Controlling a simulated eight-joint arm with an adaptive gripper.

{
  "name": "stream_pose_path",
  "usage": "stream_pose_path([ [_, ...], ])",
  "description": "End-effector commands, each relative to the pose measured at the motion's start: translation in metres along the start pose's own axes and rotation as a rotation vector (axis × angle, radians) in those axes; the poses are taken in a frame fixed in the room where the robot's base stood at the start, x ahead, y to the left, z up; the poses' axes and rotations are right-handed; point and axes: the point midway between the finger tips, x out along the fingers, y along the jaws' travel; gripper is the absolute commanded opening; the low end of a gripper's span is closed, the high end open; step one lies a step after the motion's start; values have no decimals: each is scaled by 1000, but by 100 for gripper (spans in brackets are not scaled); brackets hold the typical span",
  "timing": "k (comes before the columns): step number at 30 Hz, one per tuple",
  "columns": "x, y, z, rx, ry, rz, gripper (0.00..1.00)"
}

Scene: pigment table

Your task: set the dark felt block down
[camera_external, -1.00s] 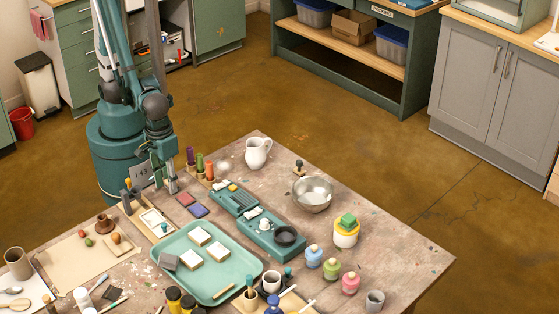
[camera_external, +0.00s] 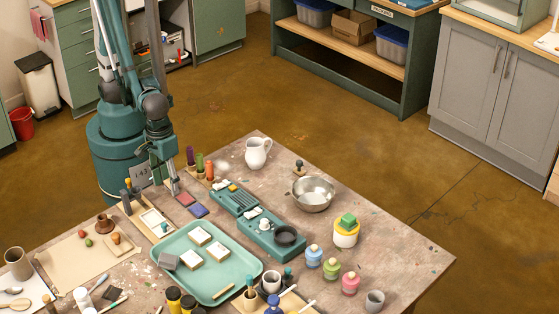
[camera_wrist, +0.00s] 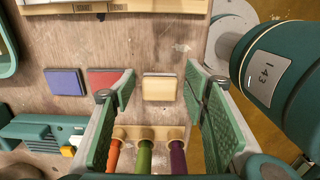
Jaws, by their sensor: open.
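A dark grey block (camera_external: 167,261), which looks like the felt block, lies at the left end of the teal tray (camera_external: 243,281), partly over its rim. Several pale blocks (camera_external: 217,251) lie in the tray. My gripper (camera_external: 175,187) is low over the table's far left edge, well away from the grey block. In the wrist view my gripper (camera_wrist: 160,86) is open and empty. A tan block (camera_wrist: 158,88) lies on the table between its fingertips as seen from above. The grey block is not visible in the wrist view.
Red (camera_external: 186,199) and blue (camera_external: 197,211) pads lie beside my gripper. Upright coloured sticks (camera_wrist: 145,155) stand in a wooden holder close by. A framed wooden tray (camera_external: 154,223), a teal box (camera_external: 235,200) and a white jug (camera_external: 258,152) are nearby.

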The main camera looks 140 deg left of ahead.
Motion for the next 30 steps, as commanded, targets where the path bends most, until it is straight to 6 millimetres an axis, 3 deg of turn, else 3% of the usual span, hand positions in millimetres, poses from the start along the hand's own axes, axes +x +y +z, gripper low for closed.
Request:
stream_pose_path([
  [11,-28,0,0,0,0,0,45],
  [30,-97,0,0,0,0,0,45],
])
